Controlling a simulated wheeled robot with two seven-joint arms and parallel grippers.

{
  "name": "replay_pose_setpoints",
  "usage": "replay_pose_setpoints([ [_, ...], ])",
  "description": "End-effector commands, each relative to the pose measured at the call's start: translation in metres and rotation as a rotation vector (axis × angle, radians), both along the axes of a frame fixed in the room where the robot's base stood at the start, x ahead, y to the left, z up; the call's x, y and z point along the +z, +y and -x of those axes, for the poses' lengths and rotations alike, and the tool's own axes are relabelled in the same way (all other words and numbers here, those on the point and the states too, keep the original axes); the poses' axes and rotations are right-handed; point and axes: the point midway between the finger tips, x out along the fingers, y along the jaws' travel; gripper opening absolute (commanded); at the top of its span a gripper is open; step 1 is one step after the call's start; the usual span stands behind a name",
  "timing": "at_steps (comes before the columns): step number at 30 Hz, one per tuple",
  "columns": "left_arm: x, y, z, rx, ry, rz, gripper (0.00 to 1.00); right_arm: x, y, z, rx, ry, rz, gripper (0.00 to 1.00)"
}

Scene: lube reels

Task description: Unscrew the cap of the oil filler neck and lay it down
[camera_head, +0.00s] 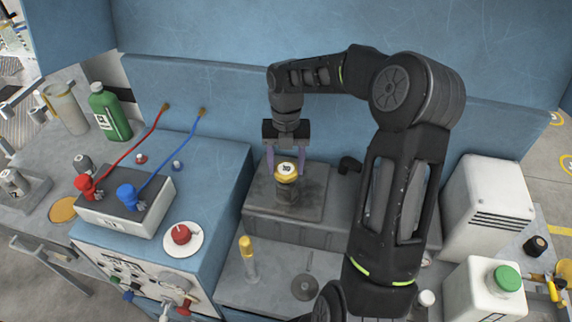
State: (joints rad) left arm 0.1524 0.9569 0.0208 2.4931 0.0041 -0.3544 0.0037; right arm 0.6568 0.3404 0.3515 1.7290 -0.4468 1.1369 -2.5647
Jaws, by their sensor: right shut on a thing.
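The oil filler neck (287,191) stands upright on a dark grey block in the middle of the head view. A yellow cap (287,170) with a white marked top sits at the top of the neck. My right gripper (286,168) points down from above, with its two purple fingers on either side of the cap, shut on it. I cannot tell whether the cap is still threaded on the neck. My left gripper is out of view.
A yellow-topped dipstick or tube (248,257) and a small funnel-like piece (305,287) stand on the lower grey surface in front. A white box (488,212) and a green-capped white container (484,290) stand right.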

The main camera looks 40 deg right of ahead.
Motion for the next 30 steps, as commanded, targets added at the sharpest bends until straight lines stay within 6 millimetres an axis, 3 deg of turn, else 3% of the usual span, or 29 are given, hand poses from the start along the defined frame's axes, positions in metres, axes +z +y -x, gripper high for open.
replay_pose_setpoints([
  [8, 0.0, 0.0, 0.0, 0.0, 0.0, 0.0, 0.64, 0.007, 0.0, -0.001, 0.0, -0.002, 0.002, 0.1],
  [21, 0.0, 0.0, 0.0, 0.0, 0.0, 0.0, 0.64, 0.048, 0.0, 0.0, 0.0, -0.002, 0.001, 0.1],
  [30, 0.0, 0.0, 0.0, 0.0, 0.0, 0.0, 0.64, 0.05, 0.0, 0.0, 0.0, -0.001, 0.0, 0.1],
])
